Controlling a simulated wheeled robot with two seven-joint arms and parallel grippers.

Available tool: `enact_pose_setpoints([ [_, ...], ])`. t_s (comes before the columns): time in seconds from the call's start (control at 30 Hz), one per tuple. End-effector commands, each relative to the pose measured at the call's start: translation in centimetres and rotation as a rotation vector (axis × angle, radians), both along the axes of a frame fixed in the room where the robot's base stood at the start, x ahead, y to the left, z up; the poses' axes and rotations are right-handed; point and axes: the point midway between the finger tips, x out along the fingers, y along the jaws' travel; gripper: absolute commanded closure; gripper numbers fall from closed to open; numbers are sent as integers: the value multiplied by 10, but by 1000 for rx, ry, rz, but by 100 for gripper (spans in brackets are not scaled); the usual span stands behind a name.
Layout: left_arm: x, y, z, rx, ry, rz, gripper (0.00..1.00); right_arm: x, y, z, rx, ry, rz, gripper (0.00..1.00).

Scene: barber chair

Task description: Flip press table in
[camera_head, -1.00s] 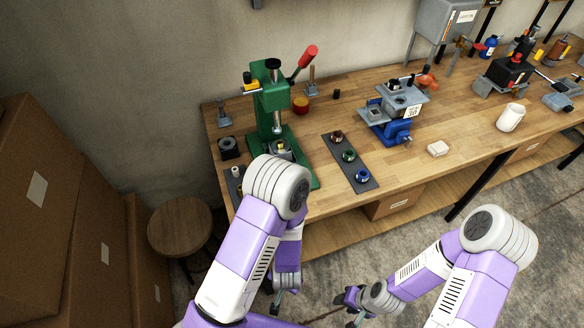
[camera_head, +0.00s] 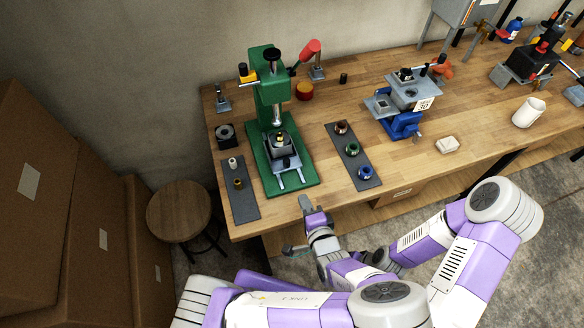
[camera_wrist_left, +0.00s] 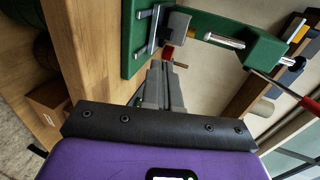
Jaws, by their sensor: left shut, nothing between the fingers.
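The green press (camera_head: 270,95) stands at the left part of the bench on a green base, with a red-handled lever (camera_head: 312,47) on its right. Its grey press table (camera_head: 281,162) sits low at the front, with metal rails (camera_head: 291,183) reaching toward the bench edge. In the left wrist view, the green press (camera_wrist_left: 205,30) lies sideways, with the rails (camera_wrist_left: 148,35) at its base. My left gripper (camera_head: 304,201) is shut and empty at the bench's front edge, apart from the press table; its fingers (camera_wrist_left: 159,78) also show in the wrist view.
A dark strip with small parts (camera_head: 240,205) lies left of the press. Another strip with several coloured rings (camera_head: 366,184) lies right of it. A blue and grey fixture (camera_head: 400,125) stands farther right. A stool (camera_head: 180,208) and cardboard boxes (camera_head: 40,190) are at the left.

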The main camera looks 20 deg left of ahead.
Motion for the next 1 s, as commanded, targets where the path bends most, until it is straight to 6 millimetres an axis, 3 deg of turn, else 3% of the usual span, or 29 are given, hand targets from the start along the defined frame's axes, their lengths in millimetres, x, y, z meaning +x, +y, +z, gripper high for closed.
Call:
enact_pose_setpoints([
  [0.4,66,47,-29,-1,4,6,100,0,0,-23,0,1,0,57],
  [0.6,92,64,-29,-3,3,3,100,0,0,-26,0,0,0,57],
  [1.0,104,71,-28,-2,3,1,100,0,0,-27,0,0,0,57],
])
